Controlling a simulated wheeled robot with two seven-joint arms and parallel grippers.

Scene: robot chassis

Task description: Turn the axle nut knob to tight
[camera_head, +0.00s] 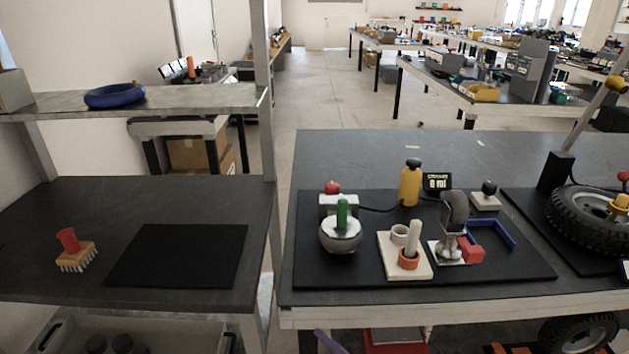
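A black tyre (590,222) lies on a dark mat at the right edge of the right table, partly cut off by the frame. A yellow knob-like part (620,203) stands at its hub; it looks like the axle nut knob, but its setting cannot be read. A red ball-topped part (624,176) shows just behind it at the frame edge. Neither of my grippers is in view.
A black mat (330,277) on the right table holds a green-handled round device (341,235), a yellow bottle (410,185), a grey lever stand (453,220) and a small display (437,181). A brush (76,255) lies on the left table.

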